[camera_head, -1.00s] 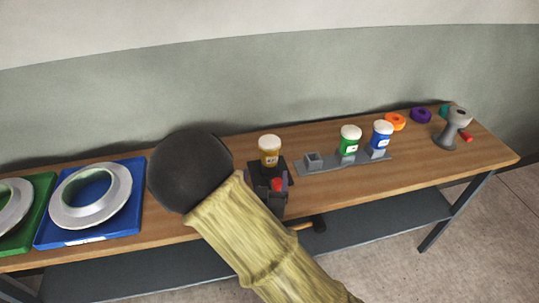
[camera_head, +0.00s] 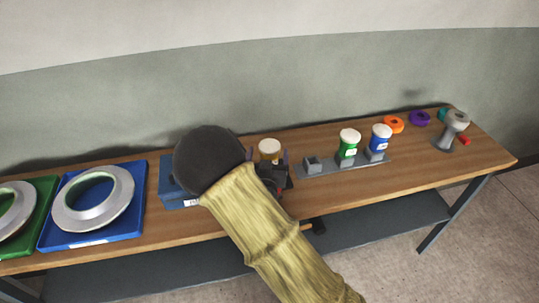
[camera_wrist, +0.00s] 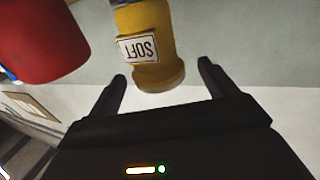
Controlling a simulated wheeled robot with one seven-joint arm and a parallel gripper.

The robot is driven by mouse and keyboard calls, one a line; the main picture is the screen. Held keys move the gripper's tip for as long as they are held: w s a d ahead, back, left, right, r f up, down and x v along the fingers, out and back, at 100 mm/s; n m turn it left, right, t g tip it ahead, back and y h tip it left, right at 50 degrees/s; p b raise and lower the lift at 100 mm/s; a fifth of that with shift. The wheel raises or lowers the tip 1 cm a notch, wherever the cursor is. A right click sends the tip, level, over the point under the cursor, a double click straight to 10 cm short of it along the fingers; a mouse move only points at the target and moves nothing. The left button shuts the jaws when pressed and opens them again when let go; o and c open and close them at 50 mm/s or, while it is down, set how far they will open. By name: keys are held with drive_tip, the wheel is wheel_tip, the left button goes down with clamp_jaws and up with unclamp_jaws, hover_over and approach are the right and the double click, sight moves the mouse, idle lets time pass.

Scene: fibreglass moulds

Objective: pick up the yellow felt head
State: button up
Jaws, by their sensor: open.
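In the wrist view the yellow felt head (camera_wrist: 152,40) carries a label reading SOFT.
A red object (camera_wrist: 40,40) looms at the wrist view's upper left. To the right, a grey rack (camera_head: 330,168) has an empty socket and green (camera_head: 348,148) and blue (camera_head: 379,143) heads. Left are a blue box (camera_head: 172,190) and blue tray (camera_head: 130,225) with a ring mould (camera_head: 75,215).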

sight(270, 143)
drive_tip(key=w, duration=0.1)
drive_tip(key=w+p, duration=0.1)
drive_tip(key=w, duration=0.2)
drive_tip(key=shift+d+r+p, duration=0.15)
drive_tip(key=shift+d+p, duration=0.1)
drive_tip(key=shift+p, duration=0.1)
drive_tip(key=shift+w, duration=0.6)
drive_tip(key=shift+c, duration=0.2)
drive_tip(key=c, duration=1.2)
wheel_tip(270, 143, up, 10)
drive_tip(key=shift+f+b, duration=0.1)
drive_tip(key=shift+b, duration=0.35)
